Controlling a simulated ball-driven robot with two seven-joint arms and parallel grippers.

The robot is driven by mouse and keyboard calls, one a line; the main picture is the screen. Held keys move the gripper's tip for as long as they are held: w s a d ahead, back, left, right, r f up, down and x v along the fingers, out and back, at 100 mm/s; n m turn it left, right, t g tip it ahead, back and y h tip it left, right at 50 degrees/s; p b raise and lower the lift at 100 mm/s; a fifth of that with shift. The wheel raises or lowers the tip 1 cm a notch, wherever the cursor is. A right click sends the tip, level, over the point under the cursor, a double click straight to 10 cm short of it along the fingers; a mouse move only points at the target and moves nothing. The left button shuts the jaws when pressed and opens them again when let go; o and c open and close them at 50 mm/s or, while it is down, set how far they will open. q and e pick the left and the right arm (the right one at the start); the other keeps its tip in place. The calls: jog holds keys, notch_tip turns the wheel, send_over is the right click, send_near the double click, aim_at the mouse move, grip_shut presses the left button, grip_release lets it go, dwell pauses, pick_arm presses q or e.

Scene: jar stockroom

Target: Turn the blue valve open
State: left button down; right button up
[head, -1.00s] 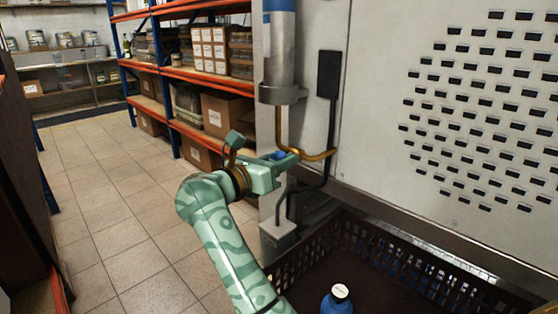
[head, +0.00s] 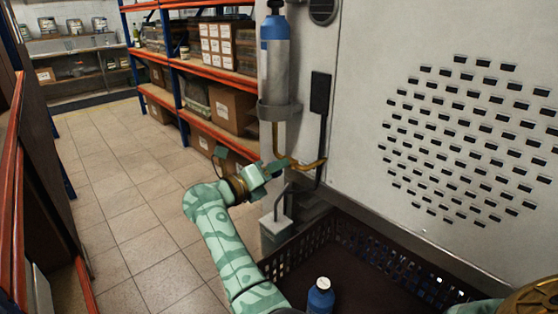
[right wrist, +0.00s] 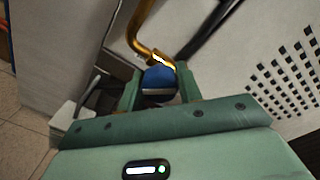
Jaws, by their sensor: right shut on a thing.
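The blue valve (right wrist: 158,78) shows in the right wrist view as a rounded blue knob below the end of a bent brass pipe (right wrist: 143,32). My right gripper (head: 277,168) is at the lower end of the same pipe in the head view, under the grey and blue gas cylinder (head: 275,65). Its two green fingers (right wrist: 158,92) stand on either side of the knob and are shut on it. In the head view the fingers hide most of the valve. How far the valve is turned cannot be told. My left gripper is not in view.
A dark perforated crate (head: 395,262) sits at the lower right, with a blue bottle with a white cap (head: 321,297) in it. A white panel with slots (head: 350,120) rises behind. Shelves with boxes (head: 222,105) stand at the back. The tiled floor (head: 130,220) at left is clear.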

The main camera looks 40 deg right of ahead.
jog(key=n+p, duration=0.3)
jog(key=n, duration=0.1)
jog(key=shift+a+r, duration=0.1)
jog(key=shift+r, duration=0.05)
jog(key=n+p, duration=0.1)
jog(key=n, duration=0.2)
jog(key=shift+n, duration=0.3)
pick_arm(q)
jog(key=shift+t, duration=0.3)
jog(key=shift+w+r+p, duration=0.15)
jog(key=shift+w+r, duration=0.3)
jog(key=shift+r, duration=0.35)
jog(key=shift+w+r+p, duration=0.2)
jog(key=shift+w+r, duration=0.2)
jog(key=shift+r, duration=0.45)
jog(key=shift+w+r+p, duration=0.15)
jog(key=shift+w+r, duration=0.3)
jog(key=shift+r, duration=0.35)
pick_arm(e)
jog(key=shift+f+n, duration=0.2)
jog(key=shift+n, duration=0.8)
jog(key=o, duration=1)
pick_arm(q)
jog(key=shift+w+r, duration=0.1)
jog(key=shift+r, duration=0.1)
pick_arm(e)
jog(key=s+a, duration=0.1)
jog(key=a, duration=1.5)
jog(key=shift+r+g, duration=0.25)
jog(key=shift+g, duration=0.05)
